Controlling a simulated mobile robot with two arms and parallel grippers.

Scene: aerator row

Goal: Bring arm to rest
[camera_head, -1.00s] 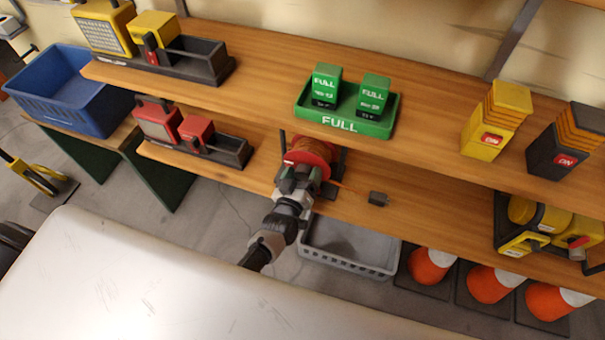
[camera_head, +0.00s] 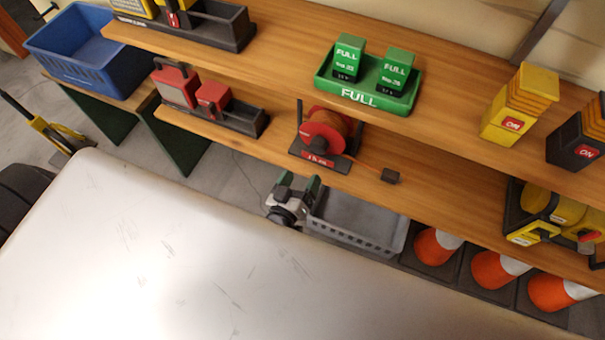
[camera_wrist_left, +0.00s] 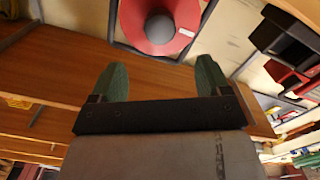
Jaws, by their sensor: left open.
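My left gripper (camera_head: 297,185) shows low in the head view, just in front of the lower shelf and above the left end of a grey basket. Its arm is mostly hidden behind the white surface in the foreground. In the left wrist view the two green fingers (camera_wrist_left: 160,85) stand wide apart with nothing between them. A red cable reel (camera_head: 324,132) sits on the lower shelf behind the gripper, clear of it. The reel also shows beyond the fingertips in the left wrist view (camera_wrist_left: 158,40). My right gripper is not in view.
The grey basket (camera_head: 350,238) is below the lower shelf (camera_head: 440,200). Orange cones (camera_head: 492,270) stand to its right. A green tray (camera_head: 360,96) with two green boxes is on the upper shelf. A blue crate (camera_head: 85,72) is at the left. The white surface (camera_head: 150,250) fills the foreground.

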